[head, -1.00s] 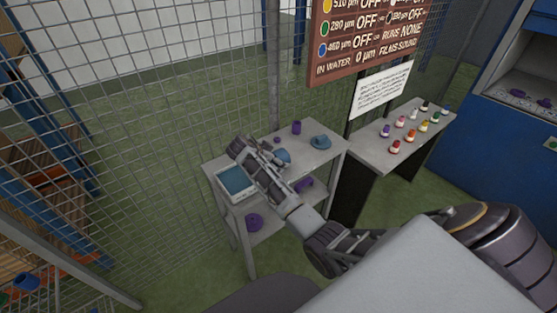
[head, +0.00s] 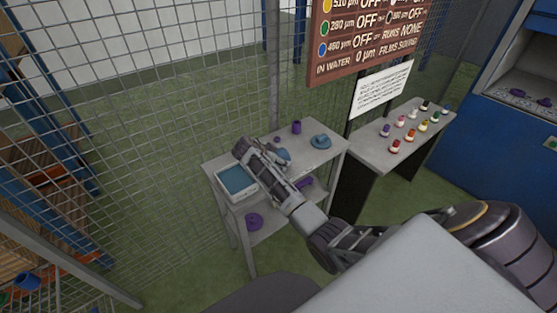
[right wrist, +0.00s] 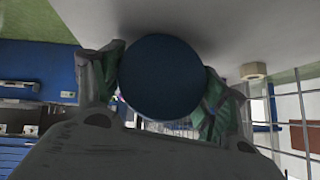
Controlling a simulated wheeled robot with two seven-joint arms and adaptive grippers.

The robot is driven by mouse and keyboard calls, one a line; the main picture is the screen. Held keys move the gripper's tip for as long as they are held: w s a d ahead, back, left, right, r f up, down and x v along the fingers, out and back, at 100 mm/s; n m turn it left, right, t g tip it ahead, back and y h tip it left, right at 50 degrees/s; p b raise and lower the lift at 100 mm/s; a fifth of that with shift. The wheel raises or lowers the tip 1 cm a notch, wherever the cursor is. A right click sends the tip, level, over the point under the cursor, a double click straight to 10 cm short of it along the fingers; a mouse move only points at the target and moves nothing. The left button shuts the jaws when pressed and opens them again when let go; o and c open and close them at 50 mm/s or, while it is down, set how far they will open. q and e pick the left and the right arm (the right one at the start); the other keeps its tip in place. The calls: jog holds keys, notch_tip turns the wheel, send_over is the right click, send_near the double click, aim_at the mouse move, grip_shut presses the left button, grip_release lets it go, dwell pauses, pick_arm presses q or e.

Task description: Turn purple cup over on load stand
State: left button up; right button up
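The purple cup (head: 296,127) stands on the top of the grey stand (head: 325,128), near its back edge. I cannot tell whether its mouth is up or down. My right gripper (head: 241,152) is over the stand's left part, beside a white tray with a blue inside (head: 237,180), apart from the purple cup. In the right wrist view, the right gripper's fingers (right wrist: 160,88) are on both sides of a round dark blue object (right wrist: 160,77) and appear closed on it. That object is not clearly visible in the head view. My left gripper is out of view.
A blue brimmed piece (head: 321,142) and a small purple piece (head: 277,140) are on the stand. Another blue piece (head: 283,153) is partly behind my arm. A purple ring (head: 254,221) lies on the lower shelf. Wire mesh (head: 150,120) stands behind. A side table (head: 375,151) holds small coloured bottles.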

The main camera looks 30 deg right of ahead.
jog(key=c, duration=0.5)
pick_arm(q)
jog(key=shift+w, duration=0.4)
pick_arm(e)
jog(key=shift+c, duration=0.5)
jog(key=shift+r, duration=0.1)
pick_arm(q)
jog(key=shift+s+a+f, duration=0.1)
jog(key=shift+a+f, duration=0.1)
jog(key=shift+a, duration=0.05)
pick_arm(e)
jog(key=shift+r, duration=4.95)
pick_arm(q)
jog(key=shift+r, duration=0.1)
